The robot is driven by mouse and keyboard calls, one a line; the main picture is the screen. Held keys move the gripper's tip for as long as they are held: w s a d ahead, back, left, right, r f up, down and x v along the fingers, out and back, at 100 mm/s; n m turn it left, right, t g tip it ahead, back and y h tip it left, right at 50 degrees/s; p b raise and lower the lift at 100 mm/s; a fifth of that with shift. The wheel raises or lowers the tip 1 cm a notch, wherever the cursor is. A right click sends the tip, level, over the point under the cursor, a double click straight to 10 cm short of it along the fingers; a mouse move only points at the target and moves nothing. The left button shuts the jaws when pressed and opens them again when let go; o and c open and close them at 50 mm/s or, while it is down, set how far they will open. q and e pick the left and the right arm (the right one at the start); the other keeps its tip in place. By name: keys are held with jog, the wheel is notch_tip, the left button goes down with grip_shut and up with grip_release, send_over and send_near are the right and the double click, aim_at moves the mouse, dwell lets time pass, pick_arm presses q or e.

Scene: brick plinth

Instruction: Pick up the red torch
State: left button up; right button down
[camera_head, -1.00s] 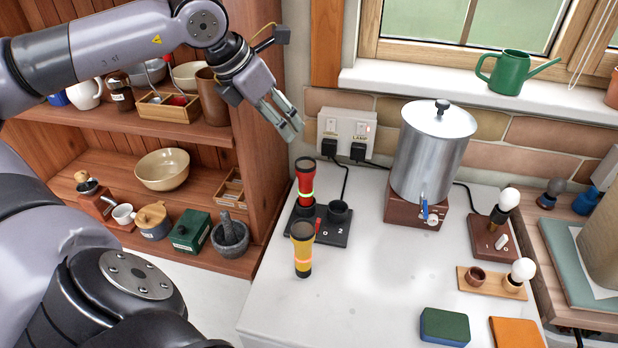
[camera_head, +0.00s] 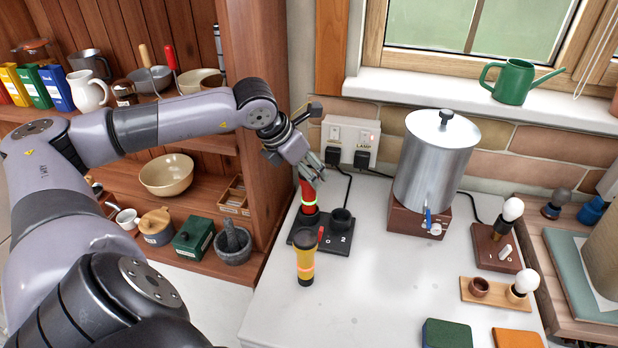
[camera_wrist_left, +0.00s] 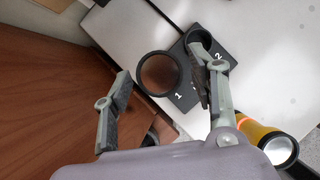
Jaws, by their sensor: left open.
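The red torch (camera_head: 308,194) stands upright in the left socket of a black two-socket dock (camera_head: 332,243). My left gripper (camera_head: 313,172) is open over its top and hides its head in the head view. In the left wrist view the torch's dark round head (camera_wrist_left: 161,74) shows by the mark 1, between the lines of the two spread fingers (camera_wrist_left: 162,97). I cannot tell whether a finger touches it. Socket 2 (camera_wrist_left: 199,38) is empty. My right gripper is not in view.
A yellow torch (camera_head: 305,259) stands just in front of the dock and also shows in the left wrist view (camera_wrist_left: 262,137). A wooden shelf (camera_head: 265,190) is close on the left. Plugs and a wall socket (camera_head: 350,137) are behind. A metal urn (camera_head: 434,165) stands to the right.

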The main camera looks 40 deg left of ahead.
aim_at(309, 196)
pick_arm(q)
jog(key=p+x, duration=0.2)
jog(key=x, duration=0.2)
jog(key=shift+w+f, duration=0.15)
jog(key=shift+f, duration=0.1)
jog(key=shift+w+f, duration=0.25)
jog(key=shift+f, duration=0.2)
jog(key=shift+s, duration=0.1)
jog(key=shift+c, duration=0.6)
grip_shut()
jog(key=shift+r, duration=0.1)
